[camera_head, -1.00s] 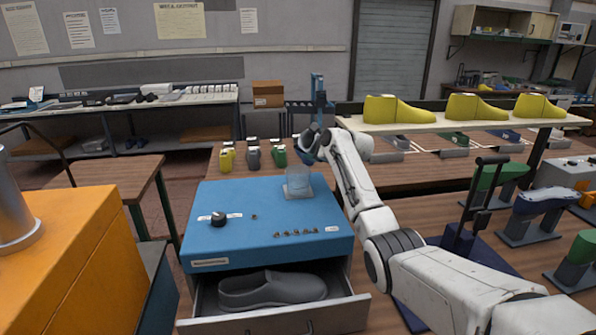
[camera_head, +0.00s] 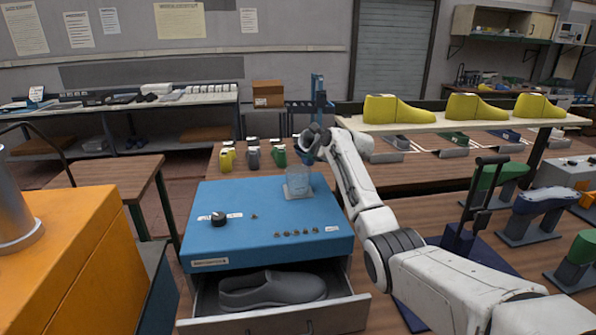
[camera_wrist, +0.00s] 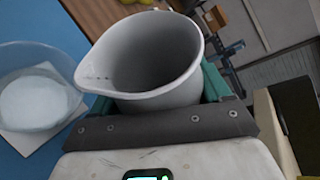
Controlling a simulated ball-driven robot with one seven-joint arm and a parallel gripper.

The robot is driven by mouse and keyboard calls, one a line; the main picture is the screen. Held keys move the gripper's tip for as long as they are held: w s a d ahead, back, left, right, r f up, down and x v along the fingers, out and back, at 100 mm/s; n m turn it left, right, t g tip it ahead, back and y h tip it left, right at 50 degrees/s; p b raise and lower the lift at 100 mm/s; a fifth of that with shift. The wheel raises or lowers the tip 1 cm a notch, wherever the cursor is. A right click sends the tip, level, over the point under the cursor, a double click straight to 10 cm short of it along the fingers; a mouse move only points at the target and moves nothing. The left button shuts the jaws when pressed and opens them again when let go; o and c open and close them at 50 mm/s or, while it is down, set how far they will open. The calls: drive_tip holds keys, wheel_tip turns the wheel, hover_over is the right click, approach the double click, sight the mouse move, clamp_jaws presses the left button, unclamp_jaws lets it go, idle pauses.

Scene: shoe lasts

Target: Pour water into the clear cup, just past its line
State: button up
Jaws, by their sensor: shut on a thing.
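The clear cup (camera_head: 298,180) stands upright on a small white square on top of the blue box. In the wrist view the clear cup (camera_wrist: 38,62) shows at the left, with a pale round surface inside that looks like water; I cannot make out its line. My gripper (camera_head: 311,150) is above and just right of the cup, shut on a grey-white pouring jug (camera_wrist: 145,60). The jug's spout points left toward the cup. I see its grey inner wall but no clear water level or stream. The jug is dark and small in the head view (camera_head: 304,147).
The blue box (camera_head: 260,215) has a knob (camera_head: 218,219) and an open drawer holding a grey shoe (camera_head: 272,290). Small yellow, grey and green items stand behind it. A blue stand (camera_head: 319,95) is behind my gripper. Shoe lasts (camera_head: 545,200) fill the right.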

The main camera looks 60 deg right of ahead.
sight(313, 137)
drive_tip(key=shift+r, duration=0.1)
drive_tip(key=p, duration=0.2)
drive_tip(key=shift+w+a+r+m+p, duration=0.1)
drive_tip(key=shift+a+r+m+p, duration=0.1)
drive_tip(key=shift+r+m+p, duration=0.15)
wheel_tip(313, 137, up, 2)
drive_tip(key=shift+a+r+m+y+p, duration=0.1)
drive_tip(key=shift+m+y+p, duration=0.35)
drive_tip(key=shift+p, duration=0.6)
drive_tip(key=shift+m+y, duration=0.65)
drive_tip(key=shift+m, duration=0.05)
drive_tip(key=r, duration=0.6)
drive_tip(key=shift+d, duration=0.35)
drive_tip(key=shift+s+d+r+m+y, duration=0.15)
drive_tip(key=shift+d+r+m+y, duration=0.1)
drive_tip(key=shift+r+m, duration=0.1)
drive_tip(key=shift+s+d+r+m+y, duration=0.1)
drive_tip(key=shift+s+r+m+y, duration=0.05)
drive_tip(key=shift+r+m+y, duration=0.15)
drive_tip(key=shift+s+d+f+m+t+y, duration=0.25)
drive_tip(key=shift+d+m+t+y, duration=0.1)
drive_tip(key=shift+m, duration=0.2)
drive_tip(key=shift+d+r+m+y, duration=0.15)
drive_tip(key=shift+d+m+y, duration=0.05)
drive_tip(key=shift+m+y, duration=0.1)
drive_tip(key=shift+b, duration=1.1)
drive_tip(key=shift+s+d+m+b, duration=0.15)
drive_tip(key=shift+m+b, duration=0.15)
drive_tip(key=shift+b, duration=0.3)
